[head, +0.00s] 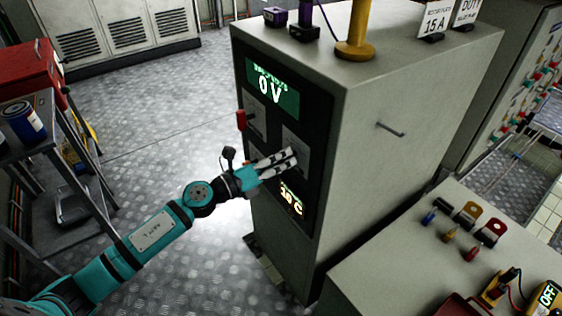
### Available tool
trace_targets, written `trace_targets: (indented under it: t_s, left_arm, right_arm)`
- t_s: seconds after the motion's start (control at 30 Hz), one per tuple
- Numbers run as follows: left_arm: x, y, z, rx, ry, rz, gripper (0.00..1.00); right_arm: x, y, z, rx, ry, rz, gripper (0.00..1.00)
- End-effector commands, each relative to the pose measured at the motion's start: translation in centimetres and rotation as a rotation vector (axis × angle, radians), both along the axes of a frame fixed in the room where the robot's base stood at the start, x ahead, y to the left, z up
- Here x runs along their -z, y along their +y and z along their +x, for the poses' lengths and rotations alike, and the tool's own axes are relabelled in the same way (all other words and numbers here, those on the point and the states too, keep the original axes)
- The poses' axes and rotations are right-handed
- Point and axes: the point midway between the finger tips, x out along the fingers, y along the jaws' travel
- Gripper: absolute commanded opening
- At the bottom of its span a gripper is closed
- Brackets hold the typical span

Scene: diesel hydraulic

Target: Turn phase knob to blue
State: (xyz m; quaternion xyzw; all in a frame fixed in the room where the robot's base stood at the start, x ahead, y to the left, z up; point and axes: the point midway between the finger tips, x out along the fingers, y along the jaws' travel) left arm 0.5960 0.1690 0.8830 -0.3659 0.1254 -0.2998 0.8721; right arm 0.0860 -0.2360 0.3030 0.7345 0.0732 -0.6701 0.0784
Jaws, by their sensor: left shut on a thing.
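The grey cabinet (400,140) has a dark front panel with a green display (271,88) reading 0 V. My left gripper (291,158) reaches the panel from the left, below that display. Its fingers are shut on a small part at a grey plate (296,142), which looks like the phase knob. The knob itself is hidden by the fingers, so its pointing and any blue mark cannot be made out. My right gripper is out of view.
A red handle (241,120) sticks out of the panel left of my gripper. A lower display (291,201) sits just under it. A worktop with coloured parts (470,235) stands at the lower right. A shelf with a blue can (24,121) is at left. Metal floor between is mostly clear.

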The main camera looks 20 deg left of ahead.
Motion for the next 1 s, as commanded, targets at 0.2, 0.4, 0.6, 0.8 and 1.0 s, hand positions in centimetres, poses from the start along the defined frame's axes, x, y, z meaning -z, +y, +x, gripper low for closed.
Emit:
trace_targets:
  t_s: [0.2,0.4,0.6,0.8,1.0]
  left_arm:
    - [0.27,-0.07,-0.11,0.004,-0.011,0.022,0.0]
    - [0.28,-0.07,-0.12,0.004,-0.011,0.023,0.0]
    - [0.3,-0.07,-0.12,0.003,-0.011,0.023,0.38]
    - [0.17,-0.04,-0.07,0.001,-0.013,0.021,0.55]
    - [0.1,0.02,-0.1,0.001,-0.013,0.02,0.55]
  right_arm:
    - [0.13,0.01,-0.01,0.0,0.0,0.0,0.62]
    - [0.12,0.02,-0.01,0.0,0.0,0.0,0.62]
    - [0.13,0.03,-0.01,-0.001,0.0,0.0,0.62]
    - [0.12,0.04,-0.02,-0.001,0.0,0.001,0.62]
    - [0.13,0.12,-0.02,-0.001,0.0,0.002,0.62]
